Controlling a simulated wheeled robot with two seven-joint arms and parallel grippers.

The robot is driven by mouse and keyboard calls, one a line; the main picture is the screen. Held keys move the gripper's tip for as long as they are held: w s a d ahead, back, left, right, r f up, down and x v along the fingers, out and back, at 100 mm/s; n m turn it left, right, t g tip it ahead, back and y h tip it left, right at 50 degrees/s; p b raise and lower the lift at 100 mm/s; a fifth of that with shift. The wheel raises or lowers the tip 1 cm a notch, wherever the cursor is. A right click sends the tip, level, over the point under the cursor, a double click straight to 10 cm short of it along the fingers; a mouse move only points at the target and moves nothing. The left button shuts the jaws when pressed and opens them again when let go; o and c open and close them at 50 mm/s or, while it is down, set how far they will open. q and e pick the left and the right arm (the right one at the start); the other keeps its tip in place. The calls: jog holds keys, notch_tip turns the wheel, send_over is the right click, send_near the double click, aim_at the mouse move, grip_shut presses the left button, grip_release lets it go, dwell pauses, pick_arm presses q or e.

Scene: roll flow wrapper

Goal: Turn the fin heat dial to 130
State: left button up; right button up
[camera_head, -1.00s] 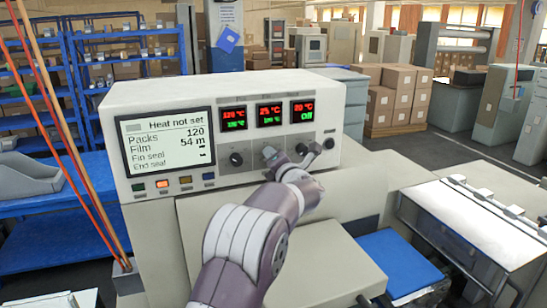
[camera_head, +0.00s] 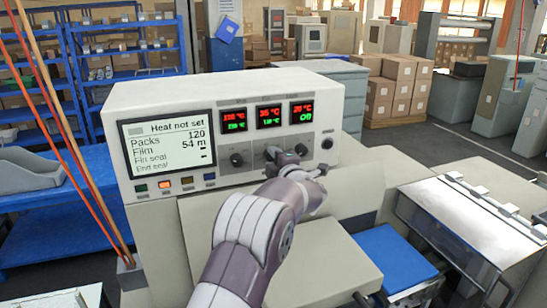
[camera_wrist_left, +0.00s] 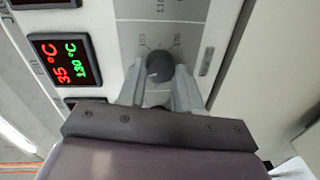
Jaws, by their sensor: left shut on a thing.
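The dark round middle dial (camera_wrist_left: 159,67) sits between the two grey fingers of my left gripper (camera_wrist_left: 158,82) in the left wrist view. The fingers are shut on its sides. In the head view my left gripper (camera_head: 286,156) covers most of this dial, below the middle display (camera_head: 269,116). That display shows a red 35 °C over a small green value; in the left wrist view the display (camera_wrist_left: 66,60) has green digits that look like 130 °C. The dial's own label is not readable. My right gripper is not in view.
Another dial (camera_head: 237,159) is on the left and a dark knob (camera_head: 327,143) on the right. The left screen (camera_head: 167,142) reads "Heat not set", Packs 120, Film 54 m. Coloured buttons (camera_head: 187,181) sit below it. A blue pad (camera_head: 396,258) lies at lower right.

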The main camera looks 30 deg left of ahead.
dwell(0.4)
pick_arm(q)
jog(key=o, duration=1)
jog(key=shift+o, duration=0.2)
jog(key=b+v, duration=0.5)
jog(key=v, duration=0.7)
jog(key=shift+s+d, duration=0.15)
jog(key=shift+d, duration=0.15)
